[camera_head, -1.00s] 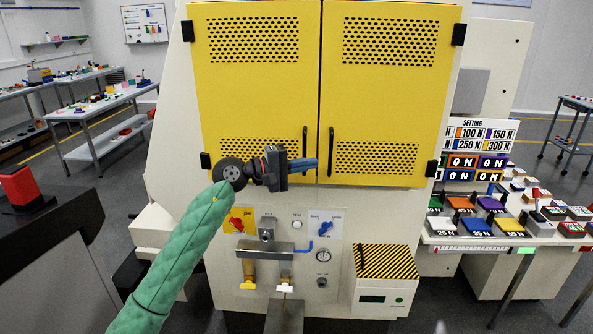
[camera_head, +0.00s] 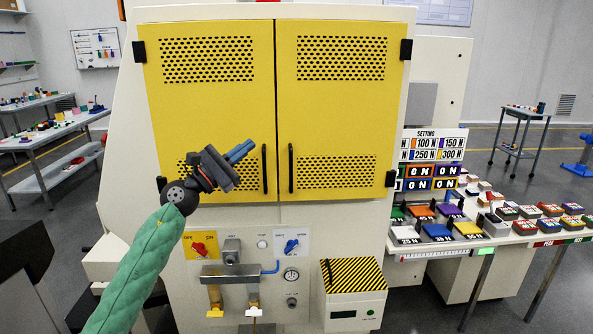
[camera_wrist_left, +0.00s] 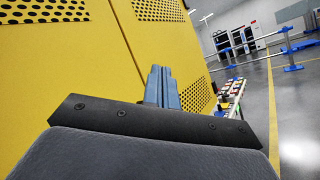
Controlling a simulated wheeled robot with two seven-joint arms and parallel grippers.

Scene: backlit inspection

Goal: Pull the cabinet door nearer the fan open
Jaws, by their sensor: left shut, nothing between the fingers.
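Two yellow cabinet doors with perforated panels are side by side, both shut: the left door (camera_head: 210,110) and the right door (camera_head: 340,110). Each has a black upright handle by the middle seam, the left handle (camera_head: 264,168) and the right handle (camera_head: 291,168). No fan is recognisable in view. My left gripper (camera_head: 246,149) is shut and empty in front of the left door, its blue fingers pointing up and right, left of the left handle and apart from it. In the left wrist view its closed fingers (camera_wrist_left: 165,88) show against the yellow doors. My right gripper is not in view.
Below the doors are a control panel with a red switch (camera_head: 199,248) and blue knob (camera_head: 291,245), and a striped-top box (camera_head: 352,275) sticking out. A bench with coloured blocks (camera_head: 437,231) stands at right. Tables (camera_head: 60,135) stand at far left.

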